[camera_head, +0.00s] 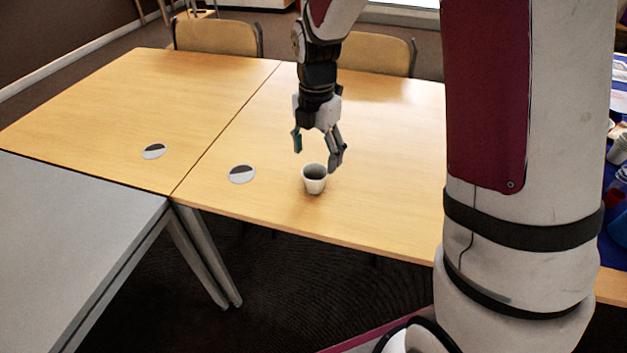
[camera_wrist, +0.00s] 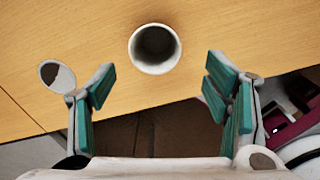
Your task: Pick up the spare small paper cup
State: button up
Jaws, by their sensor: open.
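A small white paper cup (camera_head: 314,179) stands upright and looks empty on the wooden table, near its front edge. In the wrist view the cup (camera_wrist: 155,48) is seen from above, beyond the fingertips and roughly centred between them. My gripper (camera_head: 318,157) is open, just above and behind the cup in the head view. Its teal-padded fingers (camera_wrist: 160,75) are spread wide with nothing between them, apart from the cup.
A grey table (camera_head: 70,250) adjoins at the left. Two chairs (camera_head: 215,37) (camera_head: 378,53) stand behind. A blue-covered surface with several items (camera_head: 618,150) is at the right edge.

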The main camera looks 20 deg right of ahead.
aim_at(315, 172)
notch_tip(315, 172, down, 2)
jog(key=f, duration=0.1)
jog(key=f+b, duration=0.1)
jog(key=f, duration=0.3)
jog(key=shift+w, duration=0.4)
jog(key=c, duration=0.8)
